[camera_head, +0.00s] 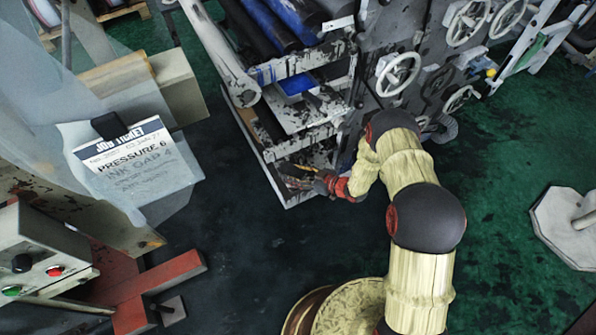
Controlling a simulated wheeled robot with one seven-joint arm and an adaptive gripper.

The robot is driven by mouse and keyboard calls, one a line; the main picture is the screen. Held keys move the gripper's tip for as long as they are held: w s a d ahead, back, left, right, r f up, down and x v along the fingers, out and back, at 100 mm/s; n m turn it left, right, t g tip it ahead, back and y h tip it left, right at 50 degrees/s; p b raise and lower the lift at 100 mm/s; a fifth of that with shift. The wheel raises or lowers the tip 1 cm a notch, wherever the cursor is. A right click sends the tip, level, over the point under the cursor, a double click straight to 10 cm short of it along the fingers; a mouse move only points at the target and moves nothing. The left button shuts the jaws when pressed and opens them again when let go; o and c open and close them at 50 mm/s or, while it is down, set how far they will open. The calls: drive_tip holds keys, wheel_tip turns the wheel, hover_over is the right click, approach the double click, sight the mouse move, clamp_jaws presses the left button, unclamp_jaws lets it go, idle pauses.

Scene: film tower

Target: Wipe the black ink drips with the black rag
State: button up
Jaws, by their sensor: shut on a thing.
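My gripper (323,183) reaches left into the low open bay of the grey printing machine (365,55), close to its bottom tray (299,198). It is shut on a small dark thing, which looks like the black rag, but it is too small and dark to be sure. Dark marks also show around the bottom tray by my gripper. I cannot tell which of these are the ink drips. The fingertips are hard to make out.
Blue and dark rollers (288,22) lie above the bay. Handwheels (398,74) stick out at its right. A job ticket (136,165) hangs at left, above a button box (38,262) and red beam (160,292). The dark green floor between is clear.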

drive_tip(key=shift+r+p, duration=0.3)
drive_tip(key=shift+r, duration=0.65)
